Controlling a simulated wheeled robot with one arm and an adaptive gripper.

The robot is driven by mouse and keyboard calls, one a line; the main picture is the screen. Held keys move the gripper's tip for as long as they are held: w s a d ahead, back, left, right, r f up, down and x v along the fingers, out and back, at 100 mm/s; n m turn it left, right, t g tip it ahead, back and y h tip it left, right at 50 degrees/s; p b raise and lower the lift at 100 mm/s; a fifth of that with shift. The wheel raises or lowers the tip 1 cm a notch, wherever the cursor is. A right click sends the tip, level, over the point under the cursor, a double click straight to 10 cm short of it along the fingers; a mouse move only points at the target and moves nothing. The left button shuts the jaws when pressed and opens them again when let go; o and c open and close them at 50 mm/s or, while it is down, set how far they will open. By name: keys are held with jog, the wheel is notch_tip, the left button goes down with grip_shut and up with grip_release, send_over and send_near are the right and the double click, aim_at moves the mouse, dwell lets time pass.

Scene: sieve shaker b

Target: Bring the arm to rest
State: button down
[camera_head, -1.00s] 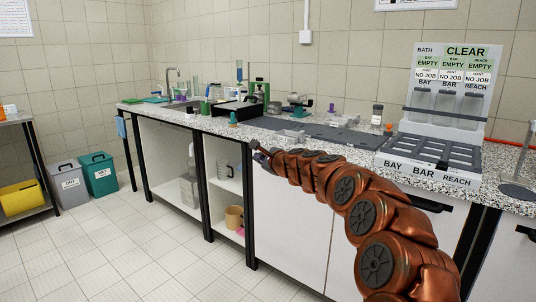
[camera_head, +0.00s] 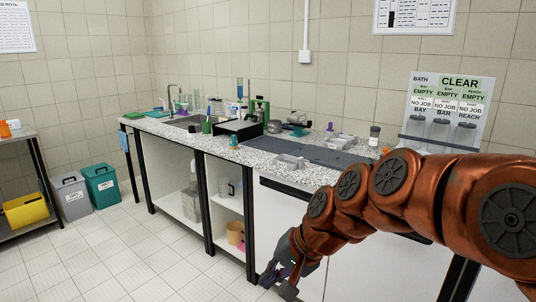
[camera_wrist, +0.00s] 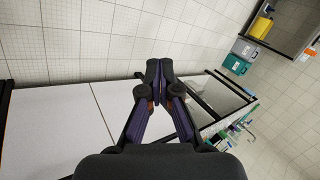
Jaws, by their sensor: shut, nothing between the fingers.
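My copper-coloured arm reaches in from the right of the head view, bent down in front of the bench. My dark gripper (camera_head: 277,284) hangs low before the white cupboard fronts, below the bench top and apart from it. In the wrist view my gripper (camera_wrist: 160,72) points forward with its two fingertips together. It is shut and empty. Floor tiles and the cupboard fronts show around it.
The speckled bench top (camera_head: 262,157) carries a sink, several bottles, a black tray (camera_head: 239,131) and dark mats (camera_head: 325,152). A board marked CLEAR (camera_head: 450,105) stands at the right. Grey (camera_head: 72,197) and teal (camera_head: 102,186) bins stand left. The tiled floor between is clear.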

jog(key=s+d+f+n+g+h+p, duration=0.1)
jog(key=s+d+g+h+p, duration=0.1)
jog(key=s+d, duration=0.7)
jog(key=s+d+n+g+h+p, duration=0.2)
jog(key=s+d+h+p, duration=0.2)
jog(key=s+d, duration=0.4)
jog(key=s, duration=0.7)
jog(key=shift+s+d+f, duration=0.2)
jog(key=shift+d+f, duration=0.2)
